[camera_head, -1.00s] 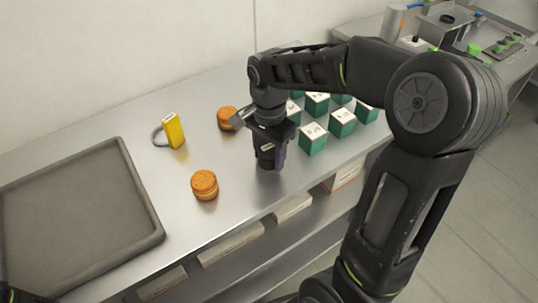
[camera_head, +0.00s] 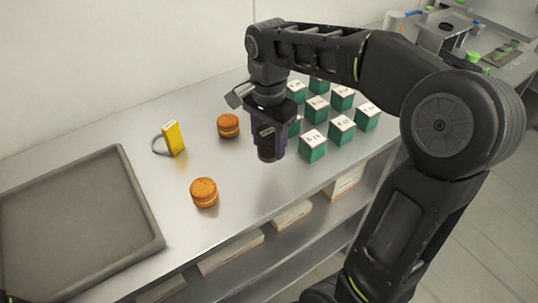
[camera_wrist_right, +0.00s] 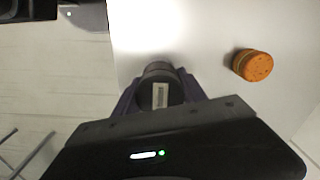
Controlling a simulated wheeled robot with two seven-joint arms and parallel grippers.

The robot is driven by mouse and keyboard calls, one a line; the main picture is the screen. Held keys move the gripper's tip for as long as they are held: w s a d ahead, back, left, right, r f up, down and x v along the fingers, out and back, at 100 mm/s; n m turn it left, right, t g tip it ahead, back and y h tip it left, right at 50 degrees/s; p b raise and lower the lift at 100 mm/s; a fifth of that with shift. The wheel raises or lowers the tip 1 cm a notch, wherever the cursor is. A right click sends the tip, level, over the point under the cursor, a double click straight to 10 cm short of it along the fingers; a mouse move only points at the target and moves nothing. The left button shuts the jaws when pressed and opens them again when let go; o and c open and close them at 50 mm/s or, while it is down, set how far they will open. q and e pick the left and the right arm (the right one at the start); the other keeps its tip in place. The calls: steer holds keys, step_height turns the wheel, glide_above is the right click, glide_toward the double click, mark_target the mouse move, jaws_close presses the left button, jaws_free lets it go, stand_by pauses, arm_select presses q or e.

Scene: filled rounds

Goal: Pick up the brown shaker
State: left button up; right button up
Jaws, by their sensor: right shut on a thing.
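My right gripper (camera_head: 268,130) points down over the steel table and is shut on the shaker (camera_head: 268,155). Only the dark brown lower end of the shaker shows between the fingers in the head view. In the right wrist view the shaker (camera_wrist_right: 161,92) shows its dark round top with a pale label, held between the fingers. It appears to hang a little above the table. My left gripper is not in view.
Two orange filled rounds, one nearer (camera_head: 204,192) and one farther (camera_head: 228,125), lie left of the gripper. Several green-and-white cubes (camera_head: 313,146) stand close on the right. A yellow tagged item (camera_head: 173,139) and a grey tray (camera_head: 150,205) are farther left.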

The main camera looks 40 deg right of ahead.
mark_target(269, 131)
steer(key=shift+r, duration=1.45)
